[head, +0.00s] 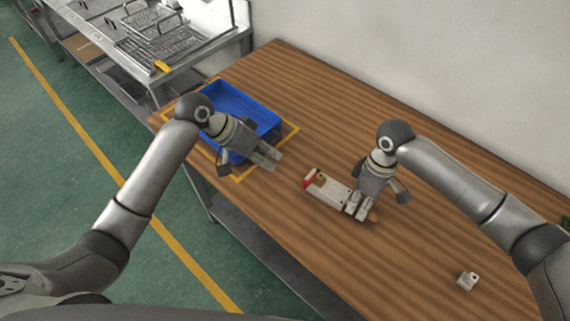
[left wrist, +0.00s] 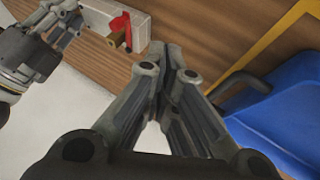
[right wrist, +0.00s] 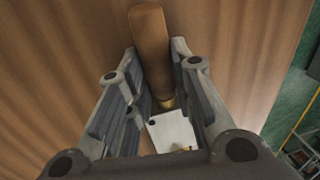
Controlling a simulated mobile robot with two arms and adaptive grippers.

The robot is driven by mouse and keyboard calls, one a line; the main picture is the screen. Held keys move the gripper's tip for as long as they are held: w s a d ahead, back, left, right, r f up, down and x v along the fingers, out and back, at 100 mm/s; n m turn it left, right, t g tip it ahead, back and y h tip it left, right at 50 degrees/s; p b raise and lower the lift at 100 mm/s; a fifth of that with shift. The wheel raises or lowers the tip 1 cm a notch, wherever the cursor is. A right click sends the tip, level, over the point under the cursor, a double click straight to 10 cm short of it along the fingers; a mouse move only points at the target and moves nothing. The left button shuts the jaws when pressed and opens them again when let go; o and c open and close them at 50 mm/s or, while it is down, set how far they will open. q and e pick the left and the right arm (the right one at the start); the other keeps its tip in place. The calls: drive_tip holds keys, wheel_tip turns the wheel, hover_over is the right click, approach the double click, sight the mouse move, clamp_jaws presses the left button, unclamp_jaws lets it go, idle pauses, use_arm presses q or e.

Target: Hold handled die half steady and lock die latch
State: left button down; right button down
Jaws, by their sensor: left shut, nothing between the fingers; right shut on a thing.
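The pale grey die (head: 328,191) lies on the wooden table, with a red latch (head: 309,178) at its left end. The latch also shows in the left wrist view (left wrist: 121,27), beside a brass-coloured part. My right gripper (head: 357,208) is shut on the handled die half at the die's right end. In the right wrist view a brown handle (right wrist: 150,45) and a pale block (right wrist: 173,130) show between its fingers. My left gripper (head: 269,162) is shut and empty, left of the latch and apart from it. The far side of the die is hidden.
A blue bin (head: 245,103) stands inside a yellow taped outline at the table's left end, close to my left gripper. A small metal block (head: 467,280) lies at the right. The table behind the die is clear, up to a pale wall.

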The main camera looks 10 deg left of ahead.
use_arm(q)
drive_tip(key=v, duration=0.6)
drive_tip(key=shift+s, duration=0.3)
drive_tip(key=shift+d, duration=0.1)
use_arm(e)
drive_tip(key=c, duration=1.2)
unclamp_jaws()
